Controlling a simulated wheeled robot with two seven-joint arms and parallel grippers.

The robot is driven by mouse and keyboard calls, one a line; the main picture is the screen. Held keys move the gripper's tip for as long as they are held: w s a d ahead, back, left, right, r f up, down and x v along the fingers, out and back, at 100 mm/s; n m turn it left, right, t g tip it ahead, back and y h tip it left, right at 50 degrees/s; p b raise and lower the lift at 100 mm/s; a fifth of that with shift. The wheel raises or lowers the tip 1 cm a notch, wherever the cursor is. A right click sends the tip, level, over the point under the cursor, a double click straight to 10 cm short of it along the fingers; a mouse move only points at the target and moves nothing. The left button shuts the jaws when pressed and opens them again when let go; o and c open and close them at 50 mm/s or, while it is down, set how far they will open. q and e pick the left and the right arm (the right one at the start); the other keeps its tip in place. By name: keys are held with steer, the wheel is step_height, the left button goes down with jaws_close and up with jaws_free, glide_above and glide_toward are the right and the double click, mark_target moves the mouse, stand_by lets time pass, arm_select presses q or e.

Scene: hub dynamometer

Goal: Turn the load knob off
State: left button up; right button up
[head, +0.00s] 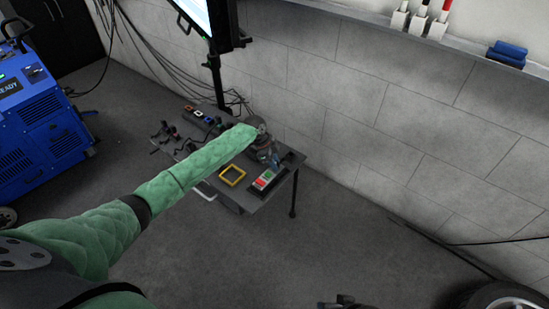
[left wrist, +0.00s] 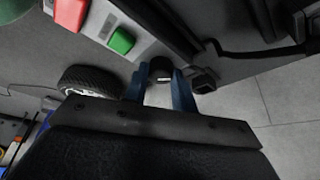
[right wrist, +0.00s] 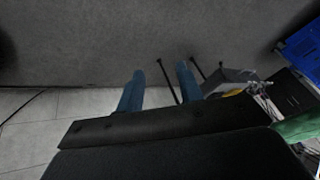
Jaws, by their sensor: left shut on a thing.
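The load knob is a small black knob (left wrist: 160,69) with a pale mark in the left wrist view. It sits between the blue fingers of my left gripper (left wrist: 160,88), which is shut on it. In the head view my left gripper (head: 269,157) is over the small cart, and the knob cannot be made out there. A control box with a green button (left wrist: 121,41) and a red button (left wrist: 70,14) is close by; the box (head: 266,180) also shows in the head view. My right gripper (right wrist: 159,88) is open and empty, far from the cart.
The grey cart (head: 232,191) stands by the block wall and holds a yellow frame (head: 232,175) and small coloured items. A monitor on a post (head: 215,70) rises behind it. A blue machine (head: 40,120) stands at left.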

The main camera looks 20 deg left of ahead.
arm_select(q)
steer(key=shift+r+n+t+p, duration=0.15)
steer(key=shift+n+t+p, duration=0.35)
steer(key=shift+n+p, duration=0.6)
steer(key=shift+s+n+p, duration=0.1)
steer(key=shift+n+p, duration=0.25)
steer(key=shift+n, duration=0.15)
arm_select(e)
steer(key=s+d+r+g+h, duration=0.1)
steer(key=d+r, duration=0.3)
steer(key=shift+s+d+r, duration=0.2)
steer(key=shift+d+r, duration=0.05)
steer(key=shift+d, duration=0.1)
arm_select(q)
steer(key=o, duration=1)
steer(key=b+v, duration=0.1)
steer(key=v, duration=0.5)
steer(key=shift+s, duration=0.1)
steer(key=shift+s+a+r, duration=0.15)
steer(key=shift+a+r, duration=0.05)
steer(key=shift+r, duration=0.5)
arm_select(e)
steer(key=shift+w+a+f, duration=0.3)
steer(key=shift+a+f, duration=0.4)
steer(key=shift+f, duration=0.05)
